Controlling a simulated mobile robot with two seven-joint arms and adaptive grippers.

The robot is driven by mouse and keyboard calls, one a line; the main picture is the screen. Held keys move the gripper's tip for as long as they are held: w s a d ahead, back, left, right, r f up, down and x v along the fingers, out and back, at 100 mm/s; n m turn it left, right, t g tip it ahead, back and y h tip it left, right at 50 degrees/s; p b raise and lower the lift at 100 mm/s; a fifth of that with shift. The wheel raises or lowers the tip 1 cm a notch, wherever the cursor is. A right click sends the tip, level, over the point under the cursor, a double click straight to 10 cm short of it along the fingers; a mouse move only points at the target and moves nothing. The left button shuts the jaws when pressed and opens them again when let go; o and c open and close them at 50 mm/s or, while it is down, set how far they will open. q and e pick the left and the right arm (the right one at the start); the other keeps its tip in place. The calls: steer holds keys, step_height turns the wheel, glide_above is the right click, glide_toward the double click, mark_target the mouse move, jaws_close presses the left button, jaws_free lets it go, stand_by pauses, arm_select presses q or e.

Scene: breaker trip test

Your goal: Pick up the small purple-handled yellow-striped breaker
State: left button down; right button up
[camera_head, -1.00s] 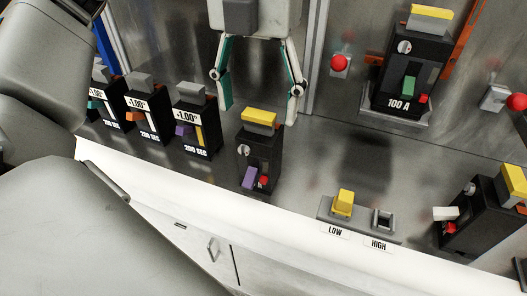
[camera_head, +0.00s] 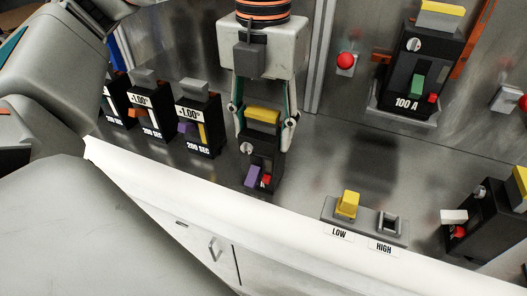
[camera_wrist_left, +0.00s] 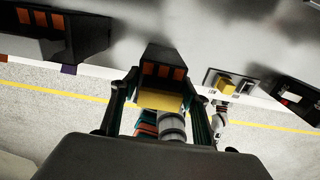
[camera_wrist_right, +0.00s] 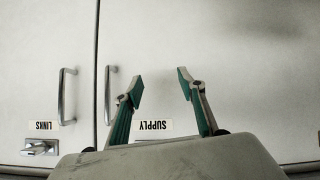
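The small black breaker (camera_head: 266,150) stands upright on the grey bench in the head view, with a yellow block on top, a purple handle at its lower front and a red button beside it. My left gripper (camera_head: 264,119) is above it, pointing down, with its open fingers on either side of the yellow top. The left wrist view shows the yellow top (camera_wrist_left: 160,100) between the fingers, with a small gap on the right. My right gripper (camera_wrist_right: 160,86) is open and empty before a white cabinet front.
Black units (camera_head: 198,125) marked 200 SEC stand to the left; the nearest has a purple lever and yellow stripe. A LOW/HIGH block (camera_head: 364,220) sits to the right. A 100 A breaker (camera_head: 415,70) is behind, and another breaker (camera_head: 490,215) is far right.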

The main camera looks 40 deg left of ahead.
arm_select(q)
steer(key=shift+r, duration=0.15)
step_height(320, 180, up, 20)
steer(key=p, duration=0.4)
stand_by(0.7)
